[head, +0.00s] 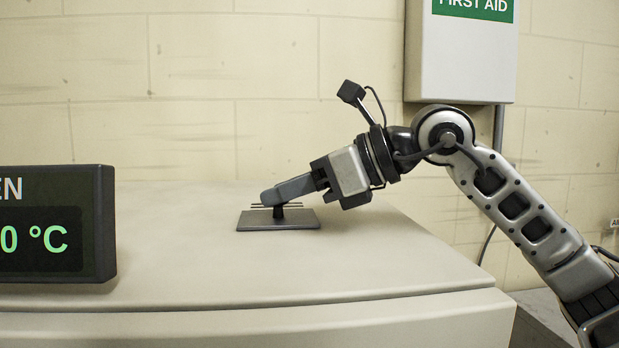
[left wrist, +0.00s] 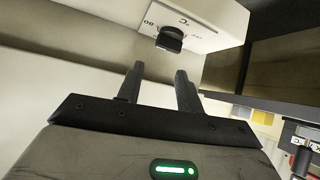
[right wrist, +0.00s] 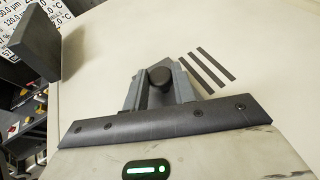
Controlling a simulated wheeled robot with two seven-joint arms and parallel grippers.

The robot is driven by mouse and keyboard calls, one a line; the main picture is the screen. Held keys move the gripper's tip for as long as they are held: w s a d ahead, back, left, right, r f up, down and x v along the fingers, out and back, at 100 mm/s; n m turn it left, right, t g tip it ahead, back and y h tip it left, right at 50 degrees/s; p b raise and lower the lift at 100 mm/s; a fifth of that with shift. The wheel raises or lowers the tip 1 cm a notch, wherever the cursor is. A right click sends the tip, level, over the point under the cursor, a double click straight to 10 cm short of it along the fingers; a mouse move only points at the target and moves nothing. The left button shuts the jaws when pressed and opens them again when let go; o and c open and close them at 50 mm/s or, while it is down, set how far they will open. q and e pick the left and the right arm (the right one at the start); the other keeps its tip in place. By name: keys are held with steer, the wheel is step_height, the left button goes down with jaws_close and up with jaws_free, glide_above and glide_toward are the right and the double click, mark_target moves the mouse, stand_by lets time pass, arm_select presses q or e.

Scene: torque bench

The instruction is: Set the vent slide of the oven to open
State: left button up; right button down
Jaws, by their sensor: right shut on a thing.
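The vent slide is a dark flat plate (head: 262,223) with a short round knob (right wrist: 160,76) on top of the oven (head: 180,250). My right gripper (head: 278,197) comes down from the right and is shut on the knob, with one finger on each side in the right wrist view. Dark vent slots (right wrist: 205,70) show uncovered to the right of the plate there; in the head view they show as thin lines behind the knob. My left gripper (left wrist: 160,80) is open and empty in the left wrist view, and is out of the head view.
A display box (head: 55,225) with green digits stands on the oven top at the left. A first aid box (head: 460,55) hangs on the wall behind my right arm. A dark dial (left wrist: 170,40) on a pale panel lies beyond my left fingers. The oven top around the plate is clear.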

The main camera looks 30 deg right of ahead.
steer(key=shift+a, duration=0.1)
steer(key=shift+s, duration=0.1)
steer(key=c, duration=1.3)
jaws_free()
steer(key=shift+o, duration=0.8)
steer(key=shift+s, duration=0.15)
